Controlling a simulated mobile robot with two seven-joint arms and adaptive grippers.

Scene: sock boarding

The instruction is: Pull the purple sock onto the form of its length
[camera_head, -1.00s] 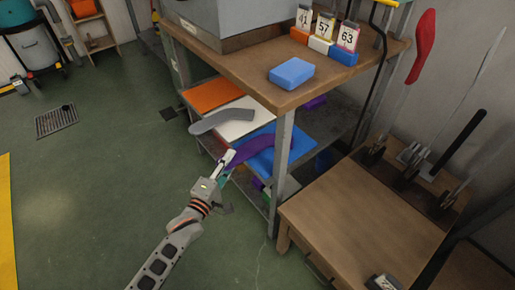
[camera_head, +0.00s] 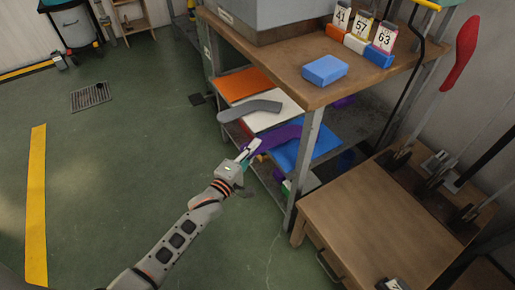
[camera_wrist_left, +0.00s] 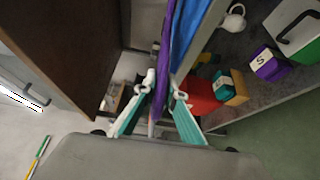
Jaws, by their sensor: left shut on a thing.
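The purple sock (camera_head: 282,137) lies over the blue mat on the shelf under the workbench, its near end at my left gripper (camera_head: 246,152). In the left wrist view the sock (camera_wrist_left: 163,55) runs as a narrow strip down between the fingers (camera_wrist_left: 159,98), which are shut on it. Upright forms stand on the low wooden bench at the right: one bears a red sock (camera_head: 467,42), and a thin grey one and a black one (camera_head: 497,135) stand beside it. The tops of some forms are cut off. My right gripper is not in view.
Number cards 41, 57 and 63 (camera_head: 384,38) stand on coloured blocks on the workbench (camera_head: 270,65), near a blue block (camera_head: 324,70). A grey sock (camera_head: 250,108) lies on a white mat. A shelf post (camera_head: 308,150) stands right of the gripper.

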